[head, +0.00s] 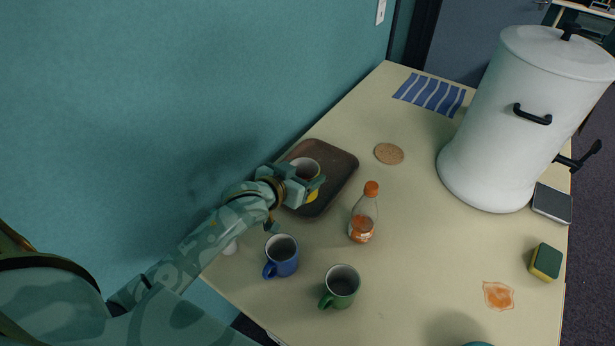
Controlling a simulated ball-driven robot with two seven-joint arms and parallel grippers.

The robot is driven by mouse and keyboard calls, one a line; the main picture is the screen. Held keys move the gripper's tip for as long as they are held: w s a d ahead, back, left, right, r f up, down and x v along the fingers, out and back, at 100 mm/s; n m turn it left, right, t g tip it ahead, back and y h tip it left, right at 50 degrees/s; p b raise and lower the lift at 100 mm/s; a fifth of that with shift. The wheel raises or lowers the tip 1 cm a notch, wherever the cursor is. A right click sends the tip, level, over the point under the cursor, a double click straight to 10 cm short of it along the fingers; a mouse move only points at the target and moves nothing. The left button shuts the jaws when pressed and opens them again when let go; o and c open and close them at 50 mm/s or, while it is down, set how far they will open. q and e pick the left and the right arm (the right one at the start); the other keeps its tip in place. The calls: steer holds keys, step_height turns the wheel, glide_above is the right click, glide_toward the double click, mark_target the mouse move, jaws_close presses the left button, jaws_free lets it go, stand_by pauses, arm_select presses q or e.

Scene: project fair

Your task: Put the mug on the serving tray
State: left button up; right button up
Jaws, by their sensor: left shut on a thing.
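My left gripper (307,185) is shut on a mug (305,166) at the serving tray. The mug's pale rim and inside show just past the fingers, and a bit of yellow shows below them. The mug looks upright. The fingers hide much of it, and I cannot tell whether its base touches the tray. The serving tray (338,163) is dark brown with rounded corners and lies on the table by the wall. My arm covers its near left part. My right gripper is not in view.
A blue mug (281,257) and a green mug (341,287) stand nearer me. A bottle (363,215) with an orange cap stands right of the tray. A cork coaster (389,154), striped cloth (429,94), large white urn (515,120), sponge (545,262) and orange spill (498,296) are also on the table.

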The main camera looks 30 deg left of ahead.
mark_target(306, 178)
arm_select(q)
steer(key=w+f+b, duration=0.1)
steer(key=w+f, duration=0.1)
steer(key=w+a+f+b, duration=0.1)
steer(key=w+f, duration=0.1)
steer(key=w+a+f, duration=0.1)
steer(key=w+f, duration=0.1)
steer(key=w, duration=0.1)
steer(key=shift+w+a+f+b, duration=0.1)
steer(key=shift+a+f+b, duration=0.15)
steer(key=shift+f+b, duration=0.15)
steer(key=f, duration=0.1)
steer(key=f+b, duration=0.1)
steer(key=f, duration=0.1)
steer(key=shift+w+a+f, duration=0.1)
steer(key=shift+w, duration=0.1)
steer(key=shift+f, duration=0.1)
steer(key=shift+f, duration=0.15)
steer(key=o, duration=1.2)
